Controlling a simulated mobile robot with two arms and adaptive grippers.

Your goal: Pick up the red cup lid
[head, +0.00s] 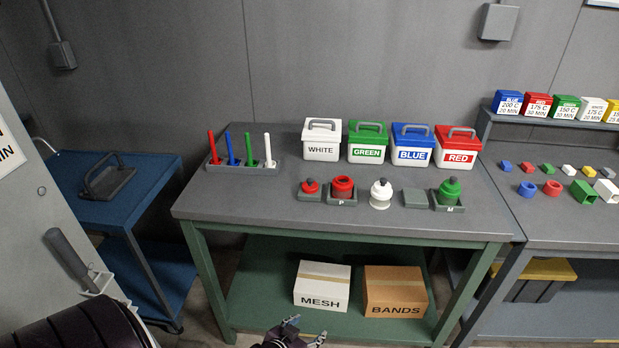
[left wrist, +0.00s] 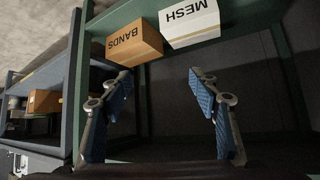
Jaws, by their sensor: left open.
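The red cup lid (head: 310,187) is a small red knobbed piece on a grey pad (head: 310,197) on the worktable, left of the open red cup (head: 343,187). My left gripper (head: 306,331) shows at the bottom edge of the head view, in front of the table, well below and apart from the lid. In the left wrist view its two blue-padded fingers (left wrist: 160,74) are spread with nothing between them. The lid is out of the left wrist view. My right gripper is not in view.
A white lidded cup (head: 381,195) and a green lidded cup (head: 449,192) stand right of the red cup. Labelled tubs and a rack of coloured sticks (head: 242,165) stand behind. MESH (head: 322,286) and BANDS (head: 395,291) boxes sit on the lower shelf. The tabletop's left front is clear.

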